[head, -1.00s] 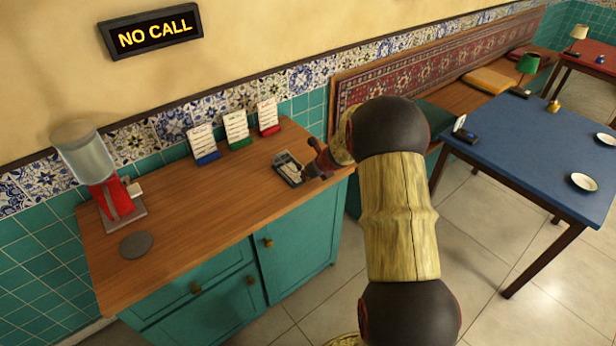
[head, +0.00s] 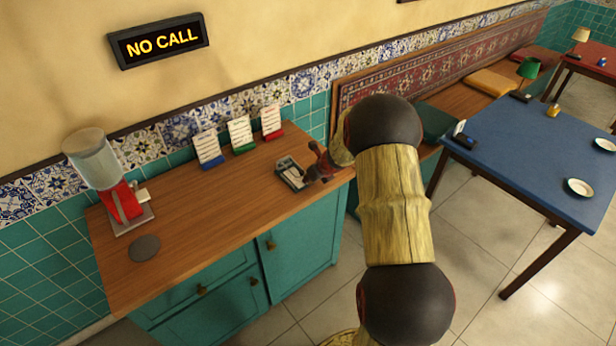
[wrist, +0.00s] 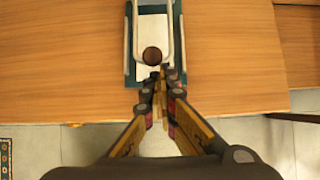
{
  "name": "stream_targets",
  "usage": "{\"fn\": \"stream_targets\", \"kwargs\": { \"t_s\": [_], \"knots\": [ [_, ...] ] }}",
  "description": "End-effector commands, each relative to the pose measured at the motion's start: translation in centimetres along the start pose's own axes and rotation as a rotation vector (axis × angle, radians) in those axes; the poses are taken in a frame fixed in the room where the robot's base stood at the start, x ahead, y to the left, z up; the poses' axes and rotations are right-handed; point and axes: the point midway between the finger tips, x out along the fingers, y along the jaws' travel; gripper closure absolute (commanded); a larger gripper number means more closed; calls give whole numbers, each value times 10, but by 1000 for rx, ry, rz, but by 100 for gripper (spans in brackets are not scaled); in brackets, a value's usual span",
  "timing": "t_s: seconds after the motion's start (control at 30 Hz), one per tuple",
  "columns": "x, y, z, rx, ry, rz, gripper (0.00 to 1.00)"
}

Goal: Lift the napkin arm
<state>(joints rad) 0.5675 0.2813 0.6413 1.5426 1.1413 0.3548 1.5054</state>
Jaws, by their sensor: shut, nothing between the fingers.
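The napkin holder (head: 291,173) lies near the right end of the wooden counter, with pale napkins in a dark tray. In the wrist view, the holder (wrist: 131,70) is at top centre. Its wire napkin arm (wrist: 171,35) lies over the white napkins (wrist: 152,28), with a round brown knob (wrist: 152,55) near the closest end. My gripper (wrist: 158,78) is shut and empty, its fingertips just below and right of the knob in the picture. Whether they touch it I cannot tell.
The counter (head: 215,210) also bears a red dispenser (head: 122,203), a grey disc (head: 144,248) and several menu cards (head: 241,132) along the wall. The counter's middle is clear. A blue table (head: 530,150) stands to the right, beyond open floor.

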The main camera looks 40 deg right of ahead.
Motion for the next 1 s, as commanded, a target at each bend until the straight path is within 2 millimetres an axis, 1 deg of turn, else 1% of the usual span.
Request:
{"fn": "stream_targets", "kwargs": {
  "t_s": [0.47,1.0],
  "knots": [
    [-10,1,6,-1,48,2,100],
    [-25,0,16,-3,166,2,100]
  ]
}}
